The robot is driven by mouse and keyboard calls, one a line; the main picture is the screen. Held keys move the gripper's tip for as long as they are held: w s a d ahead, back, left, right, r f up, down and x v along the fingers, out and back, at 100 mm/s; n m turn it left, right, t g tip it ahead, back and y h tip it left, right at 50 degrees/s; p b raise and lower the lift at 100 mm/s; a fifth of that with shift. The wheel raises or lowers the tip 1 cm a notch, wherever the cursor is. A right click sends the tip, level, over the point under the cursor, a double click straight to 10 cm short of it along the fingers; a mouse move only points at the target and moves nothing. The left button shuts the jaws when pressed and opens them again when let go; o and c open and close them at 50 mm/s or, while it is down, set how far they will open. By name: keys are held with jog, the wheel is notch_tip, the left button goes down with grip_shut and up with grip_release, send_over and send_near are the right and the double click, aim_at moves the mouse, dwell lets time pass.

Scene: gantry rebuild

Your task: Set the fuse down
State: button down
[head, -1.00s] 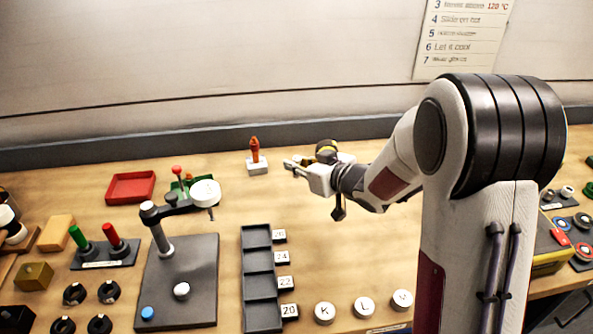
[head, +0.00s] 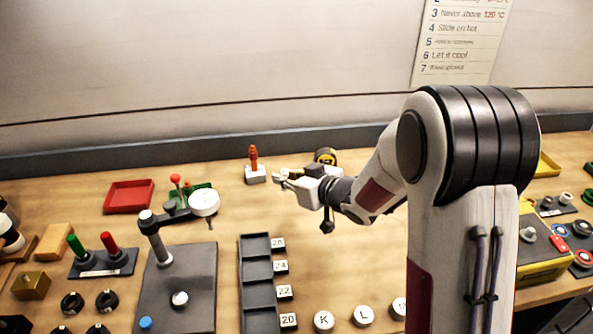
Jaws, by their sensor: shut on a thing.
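My gripper (head: 282,179) is at the back middle of the bench, pointing left. It is shut on a small pale piece (head: 282,172) at its fingertips, which I take for the fuse. The piece is tiny here and partly hidden by the fingers, so I cannot tell its exact shape or whether it touches the bench. Just left of the fingertips, a white block (head: 255,176) with an upright orange-red piece (head: 254,158) stands apart from the gripper.
A yellow-and-black object (head: 325,156) lies behind my gripper. A dark compartment tray (head: 257,270) with number cards stands in front. A red tray (head: 129,196) and a dark press-like stand (head: 176,285) are to the left. Bare wood lies between gripper and compartment tray.

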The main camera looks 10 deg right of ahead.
jog(key=w+d+r+m+t+h, duration=0.1)
jog(key=w+d+m+h, duration=0.2)
jog(key=w, duration=0.6)
jog(key=w+d+r+m+t+h, duration=0.1)
jog(key=w+d+m+h, duration=0.1)
jog(key=w+m+h, duration=0.3)
jog(key=w+h, duration=0.1)
jog(key=w, duration=0.3)
jog(key=shift+d, duration=0.4)
dwell(0.5)
jog(key=shift+f, duration=0.1)
dwell(0.6)
jog(key=shift+f, duration=3.15)
